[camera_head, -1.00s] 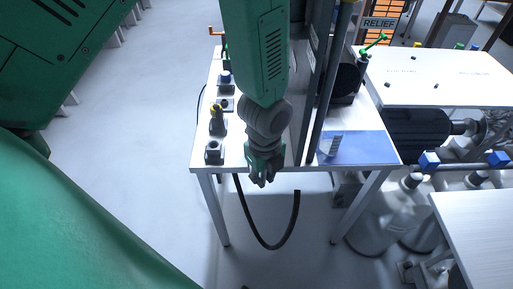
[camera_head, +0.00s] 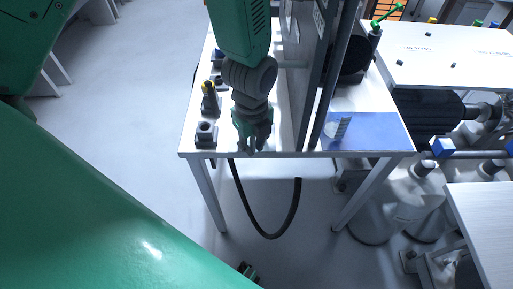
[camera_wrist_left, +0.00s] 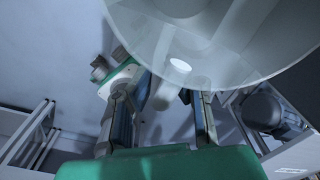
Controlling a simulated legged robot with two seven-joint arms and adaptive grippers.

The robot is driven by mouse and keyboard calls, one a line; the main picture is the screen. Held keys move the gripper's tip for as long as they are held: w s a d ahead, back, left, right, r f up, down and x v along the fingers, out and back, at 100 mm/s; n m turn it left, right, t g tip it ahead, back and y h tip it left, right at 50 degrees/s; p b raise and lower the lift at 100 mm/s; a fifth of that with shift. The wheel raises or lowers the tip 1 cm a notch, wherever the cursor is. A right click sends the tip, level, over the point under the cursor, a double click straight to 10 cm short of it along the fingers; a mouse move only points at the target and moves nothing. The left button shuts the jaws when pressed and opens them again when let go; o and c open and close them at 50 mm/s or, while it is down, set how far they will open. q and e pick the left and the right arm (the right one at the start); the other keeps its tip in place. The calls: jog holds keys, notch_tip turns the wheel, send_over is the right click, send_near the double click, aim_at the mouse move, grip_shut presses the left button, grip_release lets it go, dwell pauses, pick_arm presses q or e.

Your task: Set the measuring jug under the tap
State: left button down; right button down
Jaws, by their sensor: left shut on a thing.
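A clear vessel with scale marks, which looks like the measuring jug (camera_head: 341,128), stands on a blue mat (camera_head: 375,137) at the table's front right. A large clear round body (camera_wrist_left: 215,35) fills the top of that view, close to the camera. I cannot make out the tap. My right gripper cannot be identified.
Black fittings (camera_head: 206,134) line the table's left side. A black hose (camera_head: 270,236) hangs below the front edge.

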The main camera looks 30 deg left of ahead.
pick_arm(q)
jog(key=shift+s+a+r, duration=0.1)
jog(key=shift+s+a, duration=0.05)
jog(key=shift+a, duration=0.1)
jog(key=c, duration=1.6)
grip_release()
jog(key=shift+f, duration=0.2)
jog(key=shift+d, duration=0.15)
pick_arm(e)
jog(key=shift+a+r, duration=0.15)
pick_arm(q)
jog(key=shift+d+r, duration=0.1)
pick_arm(e)
jog(key=shift+s, duration=0.1)
pick_arm(q)
jog(key=shift+r, duration=0.25)
jog(key=r, duration=0.3)
jog(key=r+p, duration=0.1)
jog(key=r, duration=0.6)
jog(key=shift+a+r, duration=0.25)
jog(key=shift+r, duration=0.05)
jog(key=shift+s+r, duration=0.1)
jog(key=shift+r, duration=0.5)
pick_arm(e)
jog(key=shift+r, duration=0.7)
